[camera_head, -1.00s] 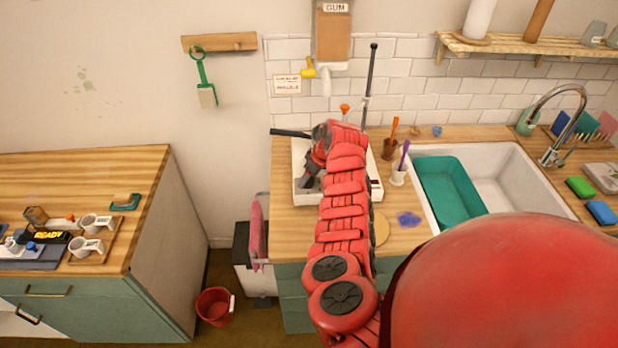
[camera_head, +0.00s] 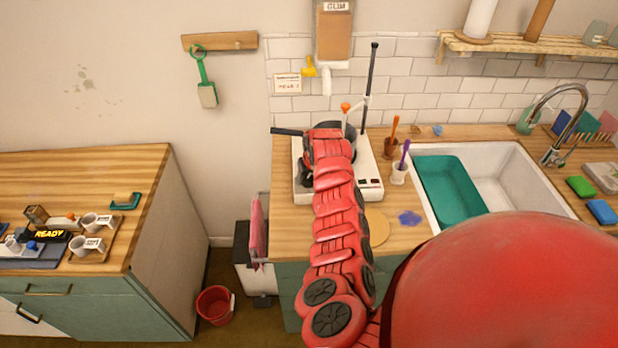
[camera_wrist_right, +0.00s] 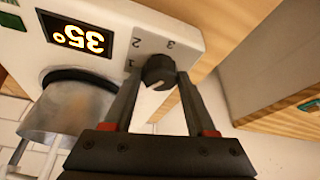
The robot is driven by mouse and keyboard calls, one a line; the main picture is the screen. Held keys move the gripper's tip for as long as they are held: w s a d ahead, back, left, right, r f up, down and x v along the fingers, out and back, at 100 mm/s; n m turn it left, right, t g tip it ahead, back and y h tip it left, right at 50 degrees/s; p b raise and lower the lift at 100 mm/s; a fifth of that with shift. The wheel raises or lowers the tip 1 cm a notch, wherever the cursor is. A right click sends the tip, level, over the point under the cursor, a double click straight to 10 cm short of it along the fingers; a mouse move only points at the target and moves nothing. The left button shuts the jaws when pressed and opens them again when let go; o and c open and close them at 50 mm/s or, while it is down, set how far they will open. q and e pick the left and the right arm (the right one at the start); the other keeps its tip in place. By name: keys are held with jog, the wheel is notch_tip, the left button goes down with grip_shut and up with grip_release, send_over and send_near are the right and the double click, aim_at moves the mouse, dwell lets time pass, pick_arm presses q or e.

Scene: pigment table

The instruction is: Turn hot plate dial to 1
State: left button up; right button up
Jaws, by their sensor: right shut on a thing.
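The white hot plate (camera_head: 371,168) stands on the wooden counter, with a dark-handled pan (camera_head: 288,132) on it. In the right wrist view, its dark round dial (camera_wrist_right: 159,71) sits on the white panel (camera_wrist_right: 190,28) beside the printed numbers 1, 2 and 3. A pale pointer mark shows on the dial; which number it matches I cannot tell. My right gripper (camera_wrist_right: 157,82) is shut on the dial, one finger on each side. In the head view my right arm covers part of the hot plate, and the dial is hidden. My left gripper is not in view.
The lit display (camera_wrist_right: 78,35) reads 35°, upside down in the wrist view. A thin stand rod (camera_head: 370,85) rises behind the hot plate. Two small cups with upright tools stand to its right, before the sink (camera_head: 505,180). A red bucket (camera_head: 214,305) is on the floor.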

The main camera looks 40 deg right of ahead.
jog(key=m+h+b, duration=0.1)
jog(key=m+b, duration=0.2)
jog(key=shift+w+a+f, duration=0.1)
jog(key=shift+f, duration=0.1)
jog(key=shift+r+m+g+h+b, duration=0.15)
jog(key=shift+m+g+h+b, duration=0.4)
jog(key=shift+m+b, duration=1)
jog(key=o, duration=1.4)
jog(key=shift+b+v, duration=3.35)
jog(key=shift+v, duration=5.4)
